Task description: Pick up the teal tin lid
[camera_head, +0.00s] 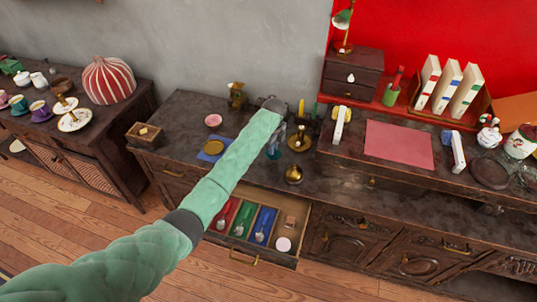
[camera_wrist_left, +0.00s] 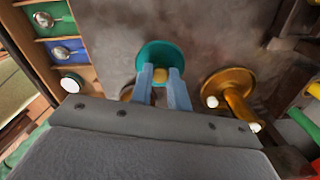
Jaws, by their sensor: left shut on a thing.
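The teal tin lid (camera_wrist_left: 172,50) is a round teal disc with a small yellow knob (camera_wrist_left: 160,75), seen in the left wrist view at the tips of my gripper. My left gripper (camera_wrist_left: 161,77) has its two blue fingers on either side of the knob, shut on it. In the head view the left gripper (camera_head: 275,140) is over the middle of the dark sideboard, largely hidden by my green sleeve, and a bit of the teal lid (camera_head: 271,154) shows below it. I cannot tell whether the lid touches the surface. My right gripper is not in view.
A brass candle holder (camera_head: 299,141) stands close right of the gripper, and a brass pot (camera_head: 293,174) stands in front. An open drawer (camera_head: 283,259) with coloured compartments is below. A pink dish (camera_head: 213,120) and blue mat (camera_head: 204,156) lie left.

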